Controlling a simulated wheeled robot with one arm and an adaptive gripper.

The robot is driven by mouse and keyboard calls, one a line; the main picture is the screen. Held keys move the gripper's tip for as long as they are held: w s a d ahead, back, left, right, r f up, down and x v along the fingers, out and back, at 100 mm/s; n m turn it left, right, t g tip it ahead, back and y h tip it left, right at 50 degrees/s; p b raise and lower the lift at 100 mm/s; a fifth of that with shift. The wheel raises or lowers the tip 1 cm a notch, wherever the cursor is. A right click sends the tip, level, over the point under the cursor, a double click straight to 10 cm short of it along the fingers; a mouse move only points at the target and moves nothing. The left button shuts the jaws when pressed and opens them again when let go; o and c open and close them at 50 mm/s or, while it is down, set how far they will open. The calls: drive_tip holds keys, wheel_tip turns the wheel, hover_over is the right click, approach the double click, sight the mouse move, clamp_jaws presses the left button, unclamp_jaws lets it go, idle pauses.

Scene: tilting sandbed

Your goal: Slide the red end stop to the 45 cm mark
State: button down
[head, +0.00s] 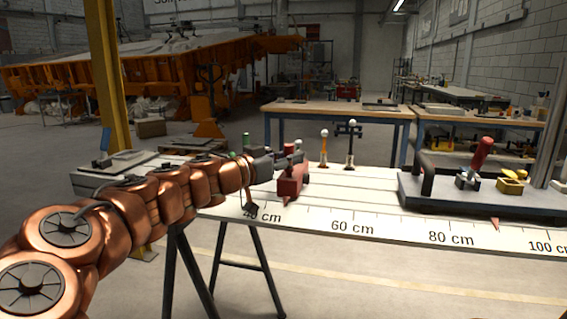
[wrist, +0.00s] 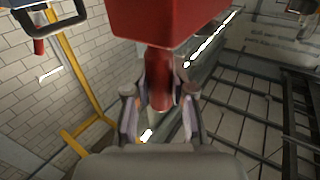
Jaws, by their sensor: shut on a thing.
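The red end stop (head: 292,184) stands on the white scale board (head: 405,227), at a place between the 40 cm and 60 cm labels and nearer the 40. My gripper (head: 280,160) reaches in from the left at the top of the end stop. In the wrist view the stop's red block (wrist: 160,18) fills the top middle. Its red post (wrist: 159,80) runs between the two fingers of my gripper (wrist: 147,106), which are closed on it.
A dark carriage (head: 430,205) with a red-handled lever (head: 480,155) and a yellow clamp (head: 512,182) sits on the board's right part. The board between stop and carriage looks clear.

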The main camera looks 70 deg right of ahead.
drive_tip(key=shift+s, duration=0.3)
drive_tip(key=c, duration=1)
unclamp_jaws()
drive_tip(key=shift+w, duration=0.1)
drive_tip(key=shift+v, duration=5.95)
